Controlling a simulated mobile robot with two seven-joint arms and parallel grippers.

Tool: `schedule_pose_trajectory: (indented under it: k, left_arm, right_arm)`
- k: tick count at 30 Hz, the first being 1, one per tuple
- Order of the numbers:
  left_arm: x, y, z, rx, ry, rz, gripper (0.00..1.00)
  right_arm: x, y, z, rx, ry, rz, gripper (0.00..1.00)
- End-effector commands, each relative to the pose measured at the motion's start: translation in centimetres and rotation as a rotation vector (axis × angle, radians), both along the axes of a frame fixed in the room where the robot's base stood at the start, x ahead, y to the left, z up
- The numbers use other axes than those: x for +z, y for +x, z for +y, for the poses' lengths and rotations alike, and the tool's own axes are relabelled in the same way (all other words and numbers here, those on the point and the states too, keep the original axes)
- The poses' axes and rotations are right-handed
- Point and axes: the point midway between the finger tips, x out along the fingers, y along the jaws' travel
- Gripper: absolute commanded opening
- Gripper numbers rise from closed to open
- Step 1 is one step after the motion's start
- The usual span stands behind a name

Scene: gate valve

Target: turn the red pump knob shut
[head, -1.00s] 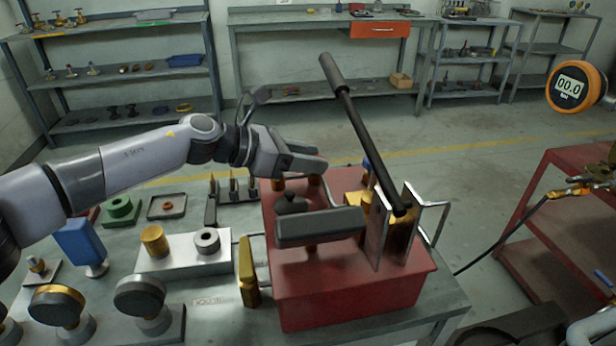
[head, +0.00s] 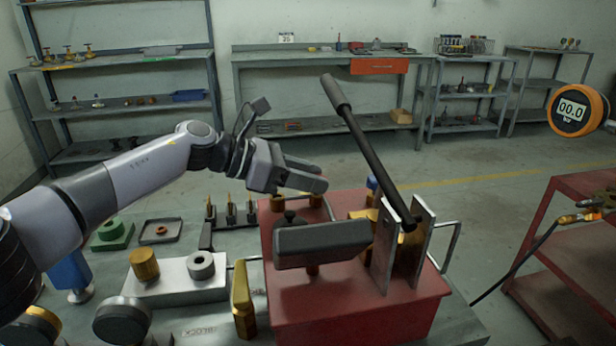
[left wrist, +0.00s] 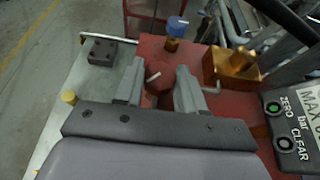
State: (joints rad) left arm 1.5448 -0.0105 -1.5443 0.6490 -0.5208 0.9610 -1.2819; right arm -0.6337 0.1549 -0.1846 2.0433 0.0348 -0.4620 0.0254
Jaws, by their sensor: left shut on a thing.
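The red pump (head: 350,310) stands on the bench with its black lever tilted up and to the left. My left gripper (head: 312,176) is over the back left of the pump. In the left wrist view its two fingers (left wrist: 158,92) are shut around the red knob (left wrist: 157,78), which has a white mark on top. In the head view the gripper hides the knob. How far the knob is turned cannot be told.
A dark grey box (head: 322,242) stands on the pump in front of the gripper. The black lever (head: 368,145) rises close to its right. An orange gauge (head: 572,112) at the right reads 00.0. Valve parts and a metal block (head: 180,283) crowd the bench at the left.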

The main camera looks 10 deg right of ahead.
Motion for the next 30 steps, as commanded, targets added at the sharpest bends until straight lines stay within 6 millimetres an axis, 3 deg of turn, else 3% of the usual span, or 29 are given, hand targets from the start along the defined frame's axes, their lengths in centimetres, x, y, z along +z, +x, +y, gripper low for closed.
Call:
schedule_pose_trajectory:
  k: [1,2,4,16,30]
  left_arm:
    - [0.2,0.0,0.0,0.002,-0.004,-0.001,0.09]
    - [0.2,0.0,0.0,0.002,-0.004,-0.001,0.42]
    - [0.2,0.0,-0.1,0.002,-0.004,-0.001,0.64]
    - [0.3,0.1,0.6,0.003,-0.002,0.0,0.64]
    - [2.6,0.0,5.9,0.002,-0.003,-0.001,0.64]
  right_arm:
    - [0.0,0.0,0.0,-0.001,0.002,0.0,0.0]
    - [0.0,0.0,0.0,-0.003,0.002,0.0,0.0]
    - [0.0,0.0,0.1,-0.003,0.003,0.0,0.0]
    - [0.0,0.0,0.1,-0.004,0.003,0.001,0.0]
    - [-0.3,-0.1,0.1,-0.004,0.003,0.005,0.0]
